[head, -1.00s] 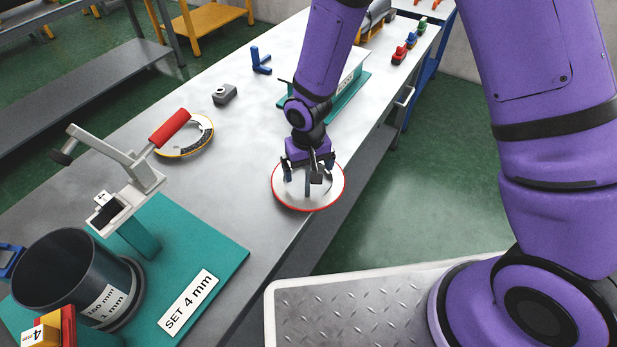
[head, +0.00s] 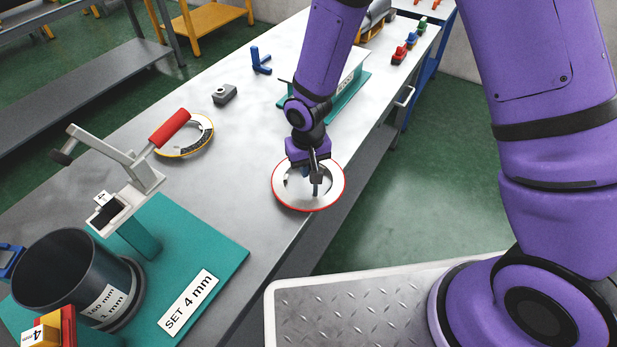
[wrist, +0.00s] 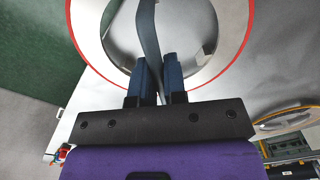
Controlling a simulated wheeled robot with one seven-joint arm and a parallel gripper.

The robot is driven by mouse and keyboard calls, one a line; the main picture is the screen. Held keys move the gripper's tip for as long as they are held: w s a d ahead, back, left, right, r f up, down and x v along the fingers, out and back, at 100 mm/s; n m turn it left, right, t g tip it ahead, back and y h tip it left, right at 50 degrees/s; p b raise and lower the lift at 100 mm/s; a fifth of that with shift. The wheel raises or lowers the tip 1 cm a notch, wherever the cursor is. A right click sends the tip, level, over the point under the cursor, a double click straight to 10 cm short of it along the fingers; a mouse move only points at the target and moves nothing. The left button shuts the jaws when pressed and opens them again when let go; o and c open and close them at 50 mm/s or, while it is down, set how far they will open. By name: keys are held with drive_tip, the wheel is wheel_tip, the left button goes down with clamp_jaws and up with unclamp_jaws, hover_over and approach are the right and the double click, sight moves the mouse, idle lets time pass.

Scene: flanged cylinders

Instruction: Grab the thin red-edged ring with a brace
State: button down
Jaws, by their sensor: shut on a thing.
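The thin red-edged ring (head: 281,194) lies on the grey bench near its right edge, a pale flat band with a red rim. In the wrist view the ring (wrist: 233,50) surrounds an opening crossed by a dark blue-grey brace (wrist: 149,32). My gripper (head: 315,188) is over the ring's middle, pointing down. Its dark blue fingers (wrist: 157,80) are shut on the brace, one on each side of it. In the head view the fingers hide most of the brace. I cannot tell whether the ring is lifted at all.
A yellow-edged ring (head: 203,143) with a red handle over it lies left of my gripper. A teal board (head: 222,248) carries a lever device and a dark cylinder (head: 60,280). A grey block (head: 225,95) and a blue bracket (head: 260,61) lie farther back. Bare bench surrounds the ring's left side.

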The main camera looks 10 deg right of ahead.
drive_tip(key=shift+r, duration=0.15)
drive_tip(key=shift+r, duration=1.85)
